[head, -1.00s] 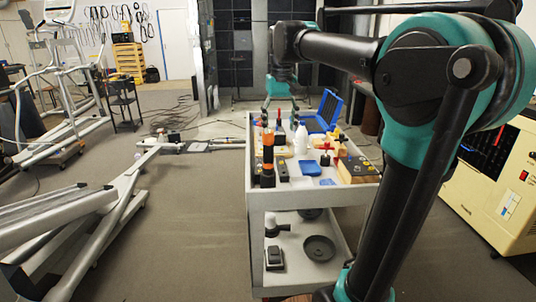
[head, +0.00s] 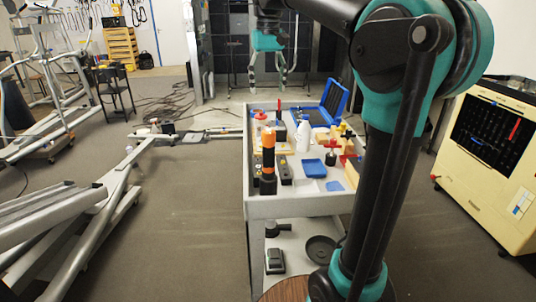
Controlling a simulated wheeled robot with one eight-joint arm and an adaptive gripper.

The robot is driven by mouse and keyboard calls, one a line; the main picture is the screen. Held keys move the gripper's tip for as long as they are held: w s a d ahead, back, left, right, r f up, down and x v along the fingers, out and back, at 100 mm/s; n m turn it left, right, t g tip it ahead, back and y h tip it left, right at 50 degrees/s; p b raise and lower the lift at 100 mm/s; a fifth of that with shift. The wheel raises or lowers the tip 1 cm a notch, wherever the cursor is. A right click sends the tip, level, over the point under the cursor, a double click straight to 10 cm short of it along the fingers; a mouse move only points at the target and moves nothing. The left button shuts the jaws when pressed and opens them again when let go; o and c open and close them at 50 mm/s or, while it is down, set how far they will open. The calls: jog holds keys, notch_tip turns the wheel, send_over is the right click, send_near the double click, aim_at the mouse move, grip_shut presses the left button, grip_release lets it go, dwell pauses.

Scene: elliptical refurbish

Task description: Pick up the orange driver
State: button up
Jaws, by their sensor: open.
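An orange-and-black tool (head: 268,160), which looks like the orange driver, stands upright at the near left of the cart's top tray in the head view. My gripper (head: 268,88) hangs fingers down over or behind the far end of the cart, beyond the tool and higher in the picture. The exact height above the tray is hard to tell.
The grey cart (head: 290,207) also carries a white bottle (head: 303,135), an open blue case (head: 330,103), a blue box (head: 314,168) and several small tools. Exercise machine frames (head: 100,205) lie left. A cream cabinet (head: 490,165) stands right.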

aim_at(269, 129)
notch_tip(269, 129, down, 11)
jog(key=shift+w+d+f, duration=0.1)
jog(key=shift+f, duration=1.25)
jog(key=shift+w+d+f, duration=0.1)
jog(key=shift+f, duration=1.2)
grip_shut()
